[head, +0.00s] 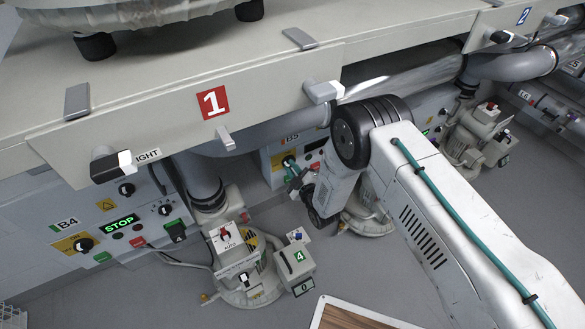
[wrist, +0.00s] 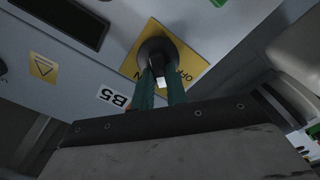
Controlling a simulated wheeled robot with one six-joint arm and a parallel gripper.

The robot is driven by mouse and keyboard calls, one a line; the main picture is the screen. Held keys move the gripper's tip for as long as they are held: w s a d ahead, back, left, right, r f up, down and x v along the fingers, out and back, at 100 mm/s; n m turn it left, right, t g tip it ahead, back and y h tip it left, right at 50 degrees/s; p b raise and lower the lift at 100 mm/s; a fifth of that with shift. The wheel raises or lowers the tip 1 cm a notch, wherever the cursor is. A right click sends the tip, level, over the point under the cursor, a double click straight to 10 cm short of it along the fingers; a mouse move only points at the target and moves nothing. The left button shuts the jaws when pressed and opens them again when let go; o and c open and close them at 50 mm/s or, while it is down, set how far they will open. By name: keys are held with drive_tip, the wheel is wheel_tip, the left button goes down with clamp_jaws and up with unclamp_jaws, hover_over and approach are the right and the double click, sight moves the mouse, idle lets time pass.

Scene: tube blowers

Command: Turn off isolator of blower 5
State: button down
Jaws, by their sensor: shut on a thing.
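The B5 panel (head: 268,172) is under the bench, partly behind my arm in the head view. Its isolator is a dark round knob (wrist: 154,50) on a yellow plate (wrist: 197,65) with OFF and ON lettering, close ahead in the wrist view. The B5 label (wrist: 113,97) is beside the plate. My gripper (wrist: 162,82) has its two teal fingers shut on the knob's grip, one on each side. In the head view my gripper (head: 291,167) is at the left edge of the arm. The fingers hide part of the knob, and I cannot tell its exact setting.
The B4 panel (head: 65,224) at left has a lit green STOP display. Blower 4 (head: 250,275) stands on the floor to the left of my arm. The bench front with the red "1" sign (head: 213,101) overhangs the panels. A dark display (wrist: 68,20) is beside the knob.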

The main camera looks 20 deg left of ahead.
drive_tip(key=shift+s+a+f+n, duration=0.1)
drive_tip(key=shift+f+n, duration=0.1)
drive_tip(key=shift+n, duration=1.8)
drive_tip(key=shift+s+a+f+n, duration=0.1)
drive_tip(key=shift+f+n, duration=0.05)
drive_tip(key=shift+n, duration=2.15)
drive_tip(key=c, duration=1.4)
unclamp_jaws()
drive_tip(key=v, duration=0.7)
drive_tip(key=shift+s+d, duration=0.2)
drive_tip(key=shift+d, duration=0.15)
